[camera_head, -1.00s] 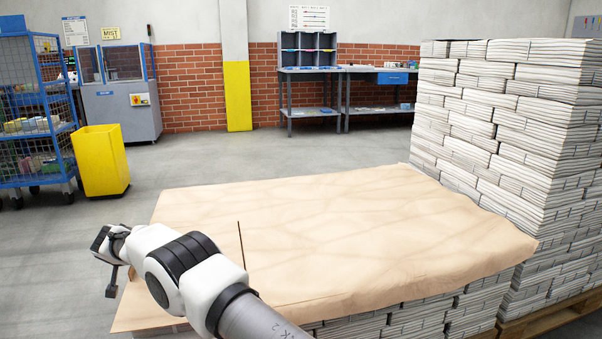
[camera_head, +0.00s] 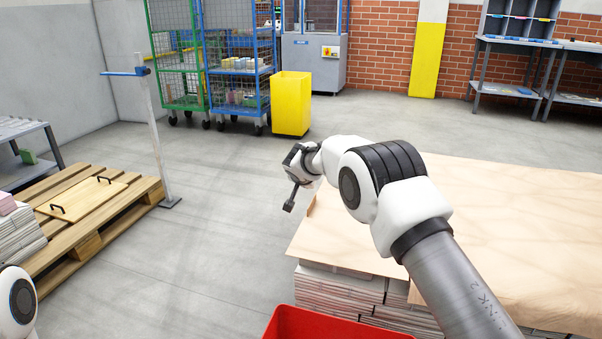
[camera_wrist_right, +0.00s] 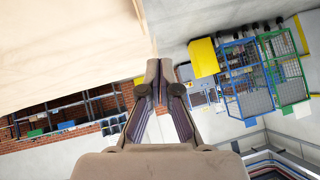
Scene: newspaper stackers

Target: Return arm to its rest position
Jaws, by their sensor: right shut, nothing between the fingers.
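My right arm reaches in from the bottom right over the left edge of the brown paper sheet (camera_head: 500,220), which covers a stack of newspapers (camera_head: 340,290). My right gripper (camera_head: 289,207) hangs just off the sheet's left edge, pointing down. In the right wrist view the right gripper (camera_wrist_right: 158,68) is shut with its fingertips together and nothing between them. The sheet's pale edge (camera_wrist_right: 60,50) fills the upper left of that view, apart from the fingers. A white joint of my left arm shows at the bottom left of the head view; the left gripper is out of view.
A red bin (camera_head: 335,325) stands at the front, beside the stack. A wooden pallet (camera_head: 100,230) with a handled board (camera_head: 85,197) and newspapers (camera_head: 15,230) lies left. A post (camera_head: 155,140), blue cage cart (camera_head: 240,75) and yellow bin (camera_head: 291,105) stand beyond. Floor between is clear.

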